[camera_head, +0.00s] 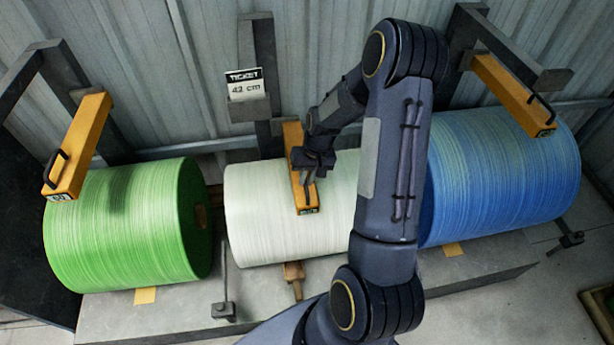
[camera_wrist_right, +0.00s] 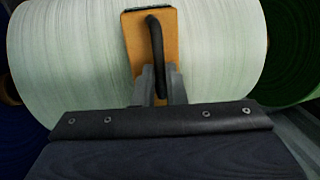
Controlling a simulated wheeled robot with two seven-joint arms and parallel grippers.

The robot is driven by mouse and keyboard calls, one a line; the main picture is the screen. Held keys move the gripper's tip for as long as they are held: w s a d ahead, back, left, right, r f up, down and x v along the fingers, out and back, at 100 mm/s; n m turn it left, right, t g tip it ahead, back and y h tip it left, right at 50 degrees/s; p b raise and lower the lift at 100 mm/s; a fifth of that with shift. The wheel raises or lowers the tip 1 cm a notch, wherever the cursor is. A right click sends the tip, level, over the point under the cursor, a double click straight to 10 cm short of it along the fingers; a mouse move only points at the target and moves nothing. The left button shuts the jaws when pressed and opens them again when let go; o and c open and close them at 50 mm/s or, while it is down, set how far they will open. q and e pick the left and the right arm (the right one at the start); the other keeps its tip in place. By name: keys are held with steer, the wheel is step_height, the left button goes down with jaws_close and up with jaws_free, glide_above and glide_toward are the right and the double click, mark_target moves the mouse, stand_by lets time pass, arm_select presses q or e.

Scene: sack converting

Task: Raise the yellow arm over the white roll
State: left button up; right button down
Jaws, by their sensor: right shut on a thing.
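The white roll (camera_head: 255,215) lies between a green roll and a blue roll in the head view; it also fills the back of the right wrist view (camera_wrist_right: 60,60). The yellow arm (camera_head: 294,140) over the white roll reaches down across its front face. My right gripper (camera_head: 310,170) is at the black handle near the arm's lower end. In the right wrist view my right gripper (camera_wrist_right: 160,92) is shut on the black handle (camera_wrist_right: 155,45) of the yellow arm (camera_wrist_right: 135,35). My left gripper is not in view.
The green roll (camera_head: 120,230) and the blue roll (camera_head: 500,175) each have a yellow arm (camera_head: 80,140) (camera_head: 512,95) over them. A ticket reading 42 cm (camera_head: 246,85) stands on a grey post behind. Grey platform (camera_head: 120,320) lies below.

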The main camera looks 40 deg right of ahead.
step_height(320, 180, up, 22)
steer(key=p, duration=1.3)
steer(key=shift+w, duration=0.15)
steer(key=c, duration=1.9)
jaws_free()
steer(key=shift+d+r, duration=0.1)
steer(key=o, duration=0.4)
